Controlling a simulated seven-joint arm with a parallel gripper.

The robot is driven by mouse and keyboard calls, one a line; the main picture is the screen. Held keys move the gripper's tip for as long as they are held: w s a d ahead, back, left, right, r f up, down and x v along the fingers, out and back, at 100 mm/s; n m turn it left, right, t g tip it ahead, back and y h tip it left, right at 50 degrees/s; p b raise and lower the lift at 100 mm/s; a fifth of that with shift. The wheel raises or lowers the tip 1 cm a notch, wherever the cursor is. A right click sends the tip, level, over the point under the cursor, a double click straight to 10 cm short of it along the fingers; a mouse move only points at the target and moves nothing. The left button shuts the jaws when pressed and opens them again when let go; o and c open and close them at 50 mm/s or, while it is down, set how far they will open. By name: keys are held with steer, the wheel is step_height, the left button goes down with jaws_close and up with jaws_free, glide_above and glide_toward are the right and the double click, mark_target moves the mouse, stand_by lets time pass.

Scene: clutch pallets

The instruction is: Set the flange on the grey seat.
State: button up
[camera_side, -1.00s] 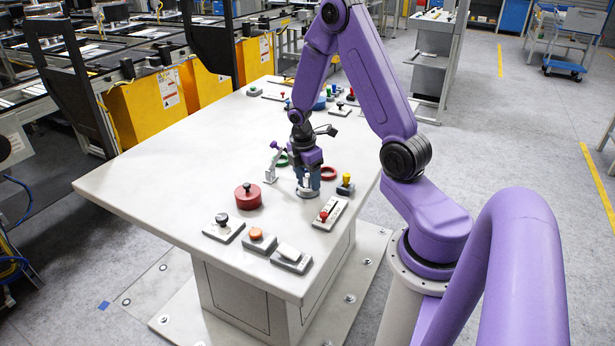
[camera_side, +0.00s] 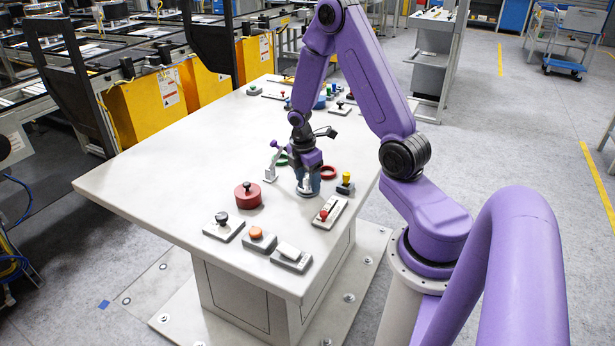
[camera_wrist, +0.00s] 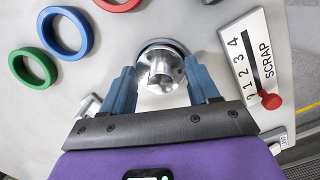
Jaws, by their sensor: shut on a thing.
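My gripper (camera_side: 308,188) is low over the table, pointing down. Its blue fingers stand on either side of the silver metal flange (camera_wrist: 161,70) and are shut on it. In the wrist view the flange has a round hub with a bore, facing the camera. The grey seat (camera_wrist: 164,44) shows as a grey-blue rim just behind and around the flange; most of it is hidden. In the side view the fingers and flange cover the seat area. I cannot tell whether the flange touches the seat or is fully level in it.
Blue (camera_wrist: 65,31), green (camera_wrist: 32,68) and red (camera_wrist: 118,3) rings lie nearby. A SCRAP slider panel (camera_wrist: 254,58) with a red knob is close on the right. A red round block (camera_side: 248,195) and a yellow-knobbed control (camera_side: 345,183) stand near. The table's left (camera_side: 150,170) is clear.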

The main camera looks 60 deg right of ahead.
mark_target(304, 186)
steer(key=shift+f, duration=0.35)
steer(key=o, duration=1)
steer(key=shift+r, duration=0.1)
step_height(304, 186, up, 11)
steer(key=a, duration=0.1)
steer(key=shift+w, duration=0.25)
steer(key=shift+a, duration=0.1)
stand_by(0.4)
steer(key=s+a+r+t, duration=0.1)
steer(key=s+a+r, duration=0.15)
steer(key=a, duration=0.55)
steer(key=s+a+r, duration=0.1)
steer(key=s+a, duration=0.2)
steer(key=a, duration=0.6)
steer(key=s+a+r, duration=0.1)
steer(key=s+a, duration=0.2)
steer(key=s, duration=0.4)
steer(key=s+a+r+y, duration=0.1)
steer(key=s+a, duration=0.3)
steer(key=s, duration=0.4)
steer(key=shift+r+m+y, duration=0.3)
steer(key=shift+m, duration=0.1)
